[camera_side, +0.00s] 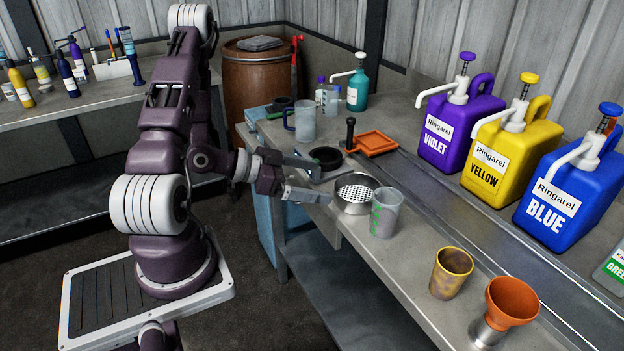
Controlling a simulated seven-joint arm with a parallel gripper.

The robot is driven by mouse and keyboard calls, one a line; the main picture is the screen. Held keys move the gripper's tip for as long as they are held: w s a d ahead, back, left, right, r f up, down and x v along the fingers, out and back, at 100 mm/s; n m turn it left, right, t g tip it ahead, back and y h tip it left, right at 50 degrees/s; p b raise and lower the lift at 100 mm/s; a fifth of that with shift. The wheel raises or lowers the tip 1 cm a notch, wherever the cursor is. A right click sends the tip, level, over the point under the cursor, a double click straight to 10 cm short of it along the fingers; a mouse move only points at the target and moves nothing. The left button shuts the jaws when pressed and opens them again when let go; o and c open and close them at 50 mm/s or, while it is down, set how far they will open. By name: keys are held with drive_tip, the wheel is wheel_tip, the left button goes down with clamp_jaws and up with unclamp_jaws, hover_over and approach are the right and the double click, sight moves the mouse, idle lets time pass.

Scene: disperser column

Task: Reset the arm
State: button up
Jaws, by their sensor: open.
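My gripper (312,179) is at the left edge of the workbench, pointing right, with its two pale fingers apart and nothing between them. The fingers are near a round perforated metal strainer (355,190) and a black round lid-like piece (326,157). The lower finger appears just left of the strainer; I cannot tell whether it touches anything. A clear beaker with green marks (385,214) stands right of the strainer, apart from the gripper.
Violet (456,130), yellow (505,150) and blue (566,190) pump jugs line the back. A stained cup (451,272) and an orange funnel (510,302) stand at the front right. A clear jug (305,122), teal bottle (357,90) and orange tray (376,143) stand farther back.

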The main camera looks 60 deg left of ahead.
drive_tip(key=shift+w, duration=0.1)
wheel_tip(320, 180, up, 5)
drive_tip(key=w+a+m+g+y, duration=0.2)
drive_tip(key=w+g+y, duration=0.1)
drive_tip(key=g+y, duration=0.2)
drive_tip(key=s+d+r+n+y, duration=0.2)
drive_tip(key=s+d+r+n, duration=0.15)
drive_tip(key=r, duration=0.45)
drive_tip(key=s+d+r+g+h, duration=0.1)
drive_tip(key=s+d+r, duration=0.1)
drive_tip(key=s+d, duration=0.5)
drive_tip(key=s+d+r+n+g+h, duration=0.1)
drive_tip(key=s+d+r+h, duration=0.1)
drive_tip(key=s+d, duration=0.5)
drive_tip(key=shift+s+r+g, duration=0.3)
drive_tip(key=shift+s+r, duration=0.15)
drive_tip(key=shift+s, duration=0.35)
